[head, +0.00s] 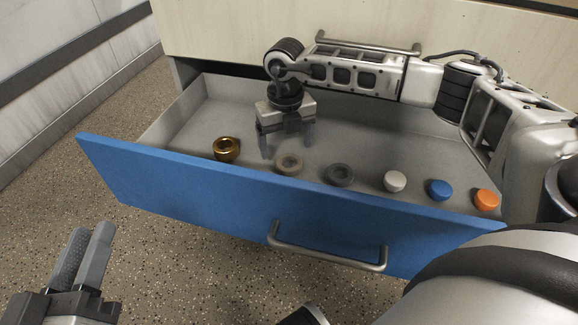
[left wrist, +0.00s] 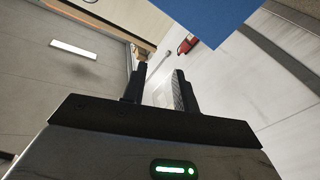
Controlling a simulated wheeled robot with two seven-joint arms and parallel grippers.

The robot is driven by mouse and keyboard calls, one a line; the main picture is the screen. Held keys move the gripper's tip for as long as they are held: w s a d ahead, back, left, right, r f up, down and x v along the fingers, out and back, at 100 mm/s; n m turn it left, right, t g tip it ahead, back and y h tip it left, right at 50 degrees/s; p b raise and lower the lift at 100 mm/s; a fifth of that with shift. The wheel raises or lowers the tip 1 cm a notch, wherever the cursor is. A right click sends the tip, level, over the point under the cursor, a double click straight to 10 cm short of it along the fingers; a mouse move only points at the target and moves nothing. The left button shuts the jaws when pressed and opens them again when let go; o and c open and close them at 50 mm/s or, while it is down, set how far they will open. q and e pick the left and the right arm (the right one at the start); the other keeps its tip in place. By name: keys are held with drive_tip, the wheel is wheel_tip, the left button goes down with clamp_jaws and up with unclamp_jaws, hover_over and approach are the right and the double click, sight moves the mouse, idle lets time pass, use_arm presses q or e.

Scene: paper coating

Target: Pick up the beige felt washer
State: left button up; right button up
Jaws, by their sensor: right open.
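The beige felt washer (head: 289,163) lies flat on the floor of the open blue-fronted drawer (head: 200,185), near its front wall, between a brass ring-shaped part and a dark grey ring. My right gripper (head: 287,148) points down inside the drawer, just behind and above the washer. Its two fingers are apart with nothing between them. My left gripper (head: 84,252) is outside the drawer at the lower left. Its fingers also show in the left wrist view (left wrist: 160,85), with an empty gap between them.
The brass part (head: 227,149) is left of the washer and the dark grey ring (head: 339,175) right of it. Further right stand a white cap (head: 394,181), a blue cap (head: 440,189) and an orange cap (head: 486,199). The drawer's back is clear. A metal handle (head: 325,258) juts from its front.

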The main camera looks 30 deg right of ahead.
sight(289, 166)
drive_tip(key=f, duration=0.1)
drive_tip(key=f+b, duration=0.2)
drive_tip(key=f, duration=0.1)
drive_tip(key=shift+s+d+f, duration=0.1)
drive_tip(key=shift+d, duration=0.2)
drive_tip(key=shift+f, duration=0.25)
use_arm(q)
drive_tip(key=r+m, duration=0.1)
drive_tip(key=r+m+t+h, duration=0.1)
drive_tip(key=r, duration=0.1)
drive_tip(key=w+r+m+t+h, duration=0.1)
drive_tip(key=shift+a+r+m, duration=0.2)
drive_tip(key=shift+a+m, duration=0.05)
drive_tip(key=shift+m, duration=0.05)
use_arm(e)
drive_tip(key=c, duration=1.1)
drive_tip(key=shift+o, duration=0.2)
drive_tip(key=shift+r, duration=0.1)
